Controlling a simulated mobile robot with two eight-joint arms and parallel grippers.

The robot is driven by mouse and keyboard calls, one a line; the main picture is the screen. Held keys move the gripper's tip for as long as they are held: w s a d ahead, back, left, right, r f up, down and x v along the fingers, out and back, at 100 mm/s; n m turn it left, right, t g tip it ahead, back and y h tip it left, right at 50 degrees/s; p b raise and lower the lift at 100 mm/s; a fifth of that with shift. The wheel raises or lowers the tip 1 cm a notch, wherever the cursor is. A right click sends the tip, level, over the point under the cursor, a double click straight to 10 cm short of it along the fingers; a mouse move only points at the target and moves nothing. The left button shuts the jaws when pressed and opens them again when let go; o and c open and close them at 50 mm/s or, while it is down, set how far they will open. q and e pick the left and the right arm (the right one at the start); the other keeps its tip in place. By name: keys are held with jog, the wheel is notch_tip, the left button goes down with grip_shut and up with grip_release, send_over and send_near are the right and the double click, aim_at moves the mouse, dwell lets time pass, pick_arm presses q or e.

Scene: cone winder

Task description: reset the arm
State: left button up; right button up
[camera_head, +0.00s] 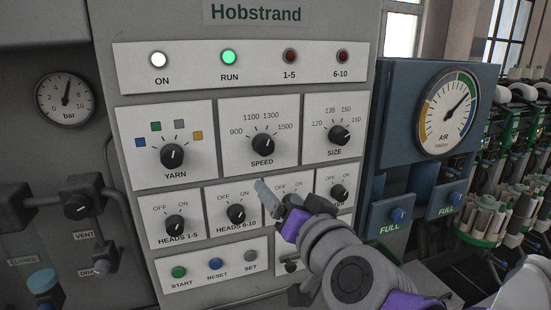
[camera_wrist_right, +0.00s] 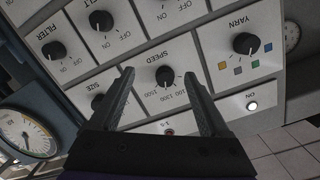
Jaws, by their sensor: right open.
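My right gripper (camera_head: 274,195) is open and empty in front of the lower right of the Hobstrand control panel (camera_head: 320,20). My right arm comes in from the lower right and hides part of the lower knobs and labels there. In the right wrist view the two dark fingers of the right gripper (camera_wrist_right: 160,78) stand apart. The SPEED knob (camera_wrist_right: 165,76) shows in the gap between them, on the panel beyond; I cannot tell how far off it is. My left gripper is in neither view.
The YARN knob (camera_head: 172,155), SIZE knob (camera_head: 340,135) and HEADS 6-10 knob (camera_head: 236,213) stick out from the panel. Green RUN lamp (camera_head: 229,57) and white ON lamp (camera_head: 159,59) are lit. A blue box with an AIR gauge (camera_head: 447,110) stands at right.

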jog(key=s+d+f+n+g+h, duration=0.1)
jog(key=s+d+f+g, duration=0.2)
jog(key=f, duration=0.9)
jog(key=s+d+f+n+g, duration=0.2)
jog(key=s+f+g, duration=0.1)
jog(key=f, duration=0.9)
jog(key=s+d+f+g+h, duration=0.2)
jog(key=s+d+f, duration=0.3)
jog(key=f, duration=0.4)
jog(key=s+d+f+g+h, duration=0.2)
jog(key=s+d+f, duration=0.3)
jog(key=s+f, duration=0.2)
notch_tip(320, 180, down, 2)
jog(key=shift+f+m, duration=0.25)
jog(key=shift+m, duration=0.15)
